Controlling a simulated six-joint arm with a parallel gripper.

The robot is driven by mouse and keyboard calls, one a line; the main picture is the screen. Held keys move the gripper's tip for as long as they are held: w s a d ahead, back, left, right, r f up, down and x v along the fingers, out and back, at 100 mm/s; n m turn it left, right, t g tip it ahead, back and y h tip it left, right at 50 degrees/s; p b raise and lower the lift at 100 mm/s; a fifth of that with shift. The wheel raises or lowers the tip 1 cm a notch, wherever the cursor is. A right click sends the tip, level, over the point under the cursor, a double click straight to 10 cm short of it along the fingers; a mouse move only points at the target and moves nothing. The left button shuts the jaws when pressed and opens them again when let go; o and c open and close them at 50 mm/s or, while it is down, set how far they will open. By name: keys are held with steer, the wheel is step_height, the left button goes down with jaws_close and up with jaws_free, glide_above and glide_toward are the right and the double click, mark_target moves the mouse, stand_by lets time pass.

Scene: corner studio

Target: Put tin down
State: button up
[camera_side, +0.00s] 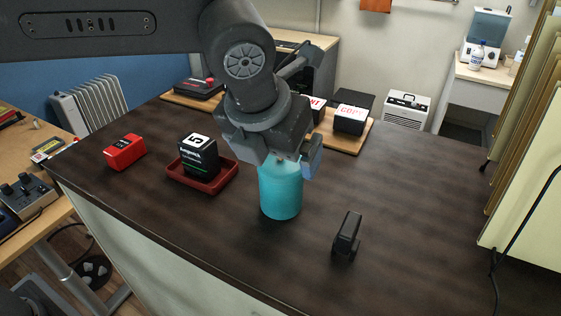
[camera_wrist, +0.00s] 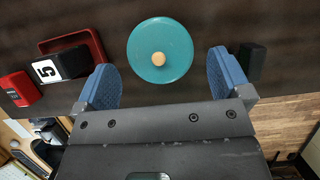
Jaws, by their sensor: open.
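The tin (camera_side: 281,192) is a teal cylinder standing upright on the dark wooden counter (camera_side: 405,190). In the wrist view the tin (camera_wrist: 160,57) shows from above as a round teal lid with a pale knob in its middle. My gripper (camera_side: 268,158) is directly above the tin in the side view and hides its top. In the wrist view my gripper (camera_wrist: 170,75) has its blue fingers wide apart, with the lid between and slightly beyond their tips. Nothing is held.
Left of the tin, a red tray (camera_side: 203,183) holds a black block (camera_side: 198,158) marked 5. A red box (camera_side: 124,152) lies farther left. A small black object (camera_side: 347,232) stands to the right. A wooden board (camera_side: 355,144) with boxes lies behind. The counter's right side is clear.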

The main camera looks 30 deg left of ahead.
steer(key=v, duration=0.8)
steer(key=shift+a, duration=0.1)
steer(key=s+a+f+n, duration=0.2)
steer(key=s+a+n, duration=0.1)
steer(key=a+n, duration=1.3)
steer(key=s+a+f+n+t, duration=0.1)
steer(key=s+a+f+n, duration=0.8)
steer(key=n, duration=1.1)
steer(key=shift+s+a+f, duration=0.35)
steer(key=shift+a+f, duration=0.15)
steer(key=shift+a, duration=0.25)
